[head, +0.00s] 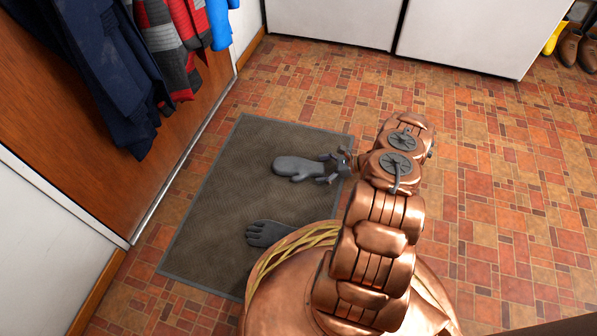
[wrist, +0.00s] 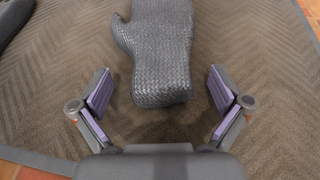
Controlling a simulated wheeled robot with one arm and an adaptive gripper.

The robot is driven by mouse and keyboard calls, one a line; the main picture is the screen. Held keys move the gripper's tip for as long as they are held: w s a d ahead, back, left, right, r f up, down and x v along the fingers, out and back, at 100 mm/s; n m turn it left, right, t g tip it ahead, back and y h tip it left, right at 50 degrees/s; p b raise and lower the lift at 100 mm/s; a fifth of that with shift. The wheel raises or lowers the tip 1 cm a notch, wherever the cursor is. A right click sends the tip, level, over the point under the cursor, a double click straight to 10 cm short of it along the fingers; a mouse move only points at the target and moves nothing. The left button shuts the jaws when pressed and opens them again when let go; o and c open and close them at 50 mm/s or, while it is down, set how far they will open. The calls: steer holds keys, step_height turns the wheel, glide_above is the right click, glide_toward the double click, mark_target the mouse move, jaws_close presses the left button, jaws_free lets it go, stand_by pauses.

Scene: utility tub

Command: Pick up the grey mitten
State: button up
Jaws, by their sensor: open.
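The grey mitten (head: 297,168) lies flat on the doormat, its cuff end toward my gripper. In the wrist view the mitten (wrist: 162,50) has a woven texture, with its thumb at the upper left and the far end cut off by the frame. My gripper (head: 322,168) is open and empty, low over the mat at the cuff end. In the wrist view its purple-padded fingers (wrist: 160,91) stand apart, one on each side of the cuff's near end, with gaps on both sides. Whether the fingertips touch the mat, I cannot tell.
A dark grey glove (head: 270,233) lies on the same doormat (head: 205,215), partly hidden by my body. Coats (head: 95,60) hang at the left by a wooden door (head: 185,120). White cabinets (head: 465,35) stand at the back, shoes (head: 570,47) at the far right. The tiled floor is clear on the right.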

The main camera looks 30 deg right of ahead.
steer(key=shift+w+a+f, duration=0.1)
steer(key=shift+w+a, duration=0.05)
steer(key=shift+a, duration=0.05)
steer(key=c, duration=1.2)
